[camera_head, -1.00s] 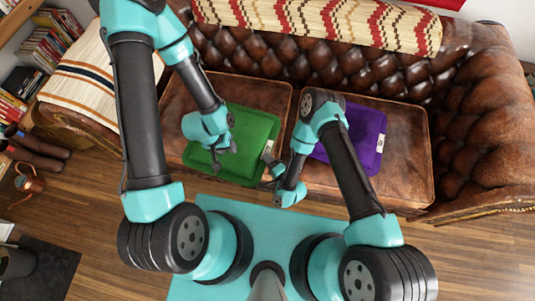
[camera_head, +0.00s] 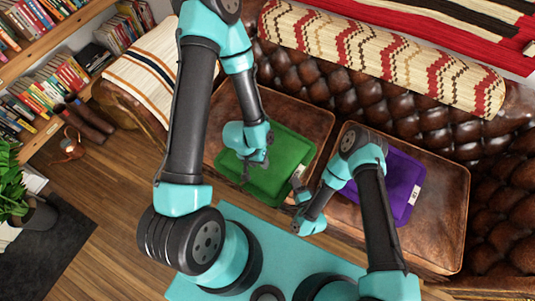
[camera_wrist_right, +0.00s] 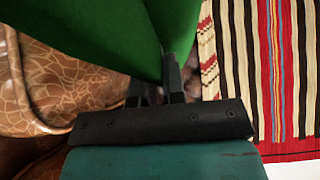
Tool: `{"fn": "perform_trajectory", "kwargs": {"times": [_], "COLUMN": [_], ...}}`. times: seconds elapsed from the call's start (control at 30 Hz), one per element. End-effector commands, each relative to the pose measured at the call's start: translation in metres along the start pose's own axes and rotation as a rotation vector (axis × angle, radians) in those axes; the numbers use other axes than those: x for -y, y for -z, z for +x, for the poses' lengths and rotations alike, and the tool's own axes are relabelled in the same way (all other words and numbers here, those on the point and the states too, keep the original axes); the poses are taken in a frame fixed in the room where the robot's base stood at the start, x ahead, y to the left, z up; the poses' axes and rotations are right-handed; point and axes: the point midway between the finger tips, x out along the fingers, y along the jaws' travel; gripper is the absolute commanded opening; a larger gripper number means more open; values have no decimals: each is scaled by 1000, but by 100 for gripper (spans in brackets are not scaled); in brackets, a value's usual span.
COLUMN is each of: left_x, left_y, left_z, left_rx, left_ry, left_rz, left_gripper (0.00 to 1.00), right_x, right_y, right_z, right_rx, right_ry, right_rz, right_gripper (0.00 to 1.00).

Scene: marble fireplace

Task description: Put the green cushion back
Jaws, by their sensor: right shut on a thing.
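The green cushion (camera_head: 286,158) lies over the left seat of a brown leather sofa in the head view, with a pale tag near its right edge. My right gripper (camera_head: 298,186) is at its lower right corner, shut on it. In the right wrist view the green cloth (camera_wrist_right: 90,32) fills the upper left and runs between the fingers (camera_wrist_right: 158,85). My left gripper (camera_head: 252,170) hangs over the cushion's left part. Its fingers are small and dark, so I cannot tell if they are open or touch the cloth.
A purple cushion (camera_head: 402,190) with a white tag lies on the right seat, partly behind my right arm. A rolled patterned rug (camera_head: 385,58) rests along the sofa back. A striped blanket (camera_head: 158,72) covers the left armrest. Bookshelves (camera_head: 35,100) stand at the left.

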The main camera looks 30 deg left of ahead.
Motion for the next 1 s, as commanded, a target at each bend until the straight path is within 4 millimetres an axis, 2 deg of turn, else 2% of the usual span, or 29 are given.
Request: {"fn": "perform_trajectory", "kwargs": {"times": [0.17,0.27,0.5,0.63,0.8,1.0], "left_x": [0,0,0,0,0,0], "left_y": [0,0,0,0,0,0], "left_z": [0,0,0,0,0,0], "left_rx": [0,0,0,0,0,0], "left_ry": [0,0,0,0,0,0], "left_rz": [0,0,0,0,0,0], "left_gripper": [38,38,38,38,38,38], "right_x": [2,5,24,36,44,44], "right_y": [6,14,35,42,46,47], "right_z": [13,28,79,100,112,113], "right_rx": [-18,-44,-154,-213,-252,-257], "right_ry": [-3,-10,-8,2,11,11], "right_rz": [-11,-21,-26,-13,2,4], "right_gripper": [0,0,0,0,0,0]}}
